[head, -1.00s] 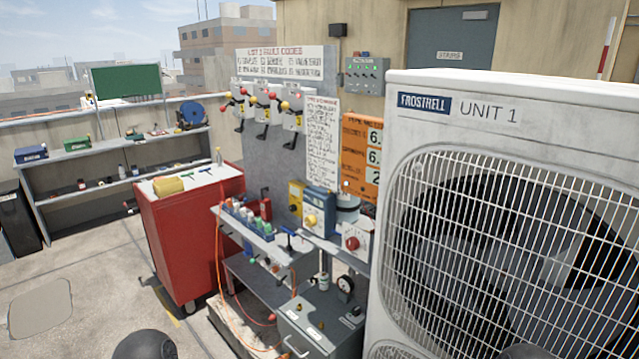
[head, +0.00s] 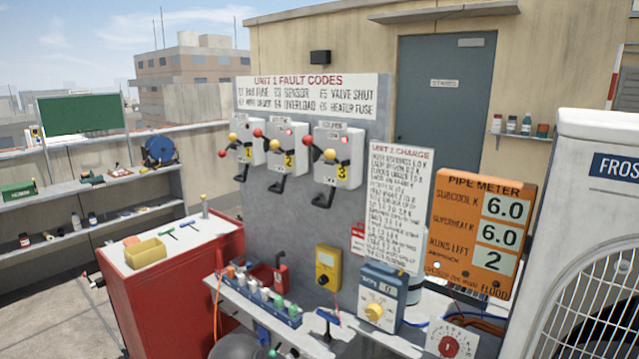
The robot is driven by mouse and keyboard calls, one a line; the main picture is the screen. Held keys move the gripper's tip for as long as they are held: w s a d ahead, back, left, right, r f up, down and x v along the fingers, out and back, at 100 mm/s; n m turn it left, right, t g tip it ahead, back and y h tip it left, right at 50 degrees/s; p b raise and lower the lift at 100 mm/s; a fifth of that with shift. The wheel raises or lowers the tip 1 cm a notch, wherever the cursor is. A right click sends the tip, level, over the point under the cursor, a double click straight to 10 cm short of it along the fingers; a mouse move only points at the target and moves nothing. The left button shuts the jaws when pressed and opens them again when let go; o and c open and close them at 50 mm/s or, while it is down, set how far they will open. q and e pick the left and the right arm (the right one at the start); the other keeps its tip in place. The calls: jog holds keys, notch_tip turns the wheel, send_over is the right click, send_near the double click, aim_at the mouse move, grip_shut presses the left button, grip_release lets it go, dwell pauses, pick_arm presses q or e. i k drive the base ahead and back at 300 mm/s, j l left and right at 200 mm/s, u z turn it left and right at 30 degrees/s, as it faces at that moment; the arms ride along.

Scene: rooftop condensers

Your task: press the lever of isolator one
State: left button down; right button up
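Isolator one (head: 257,150) is the leftmost of three white boxes on the grey panel (head: 262,215); it bears a yellow label with 1. A red ball and a yellow ball show at its left side, and a black lever (head: 241,172) hangs at its lower front. Isolator two (head: 291,140) and isolator three (head: 350,150) stand to its right, with similar balls and black levers. Neither of my grippers is in view, and nothing of mine touches the isolators.
A red cabinet (head: 180,290) stands left of the panel. A narrow shelf (head: 225,290) below the panel holds bottles, a yellow meter (head: 327,268) and a blue box (head: 381,295). An orange pipe meter (head: 455,220) and the Unit 1 condenser (head: 600,140) are at right. The air before the isolators looks clear.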

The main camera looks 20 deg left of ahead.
aim_at(222, 154)
jog(key=i+j, duration=0.15)
jog(key=j, duration=0.3)
jog(key=i+j, duration=0.1)
jog(key=j, duration=0.35)
jog(key=i+j, duration=0.15)
jog(key=j, duration=0.3)
jog(key=i+j+z, duration=0.1)
jog(key=j, duration=0.35)
jog(key=i+j, duration=0.15)
jog(key=j, duration=0.3)
jog(key=i+j, duration=0.1)
jog(key=j, duration=0.35)
jog(key=i+j, duration=0.1)
jog(key=j, duration=0.4)
jog(key=i+j+z, duration=0.1)
jog(key=j, duration=0.35)
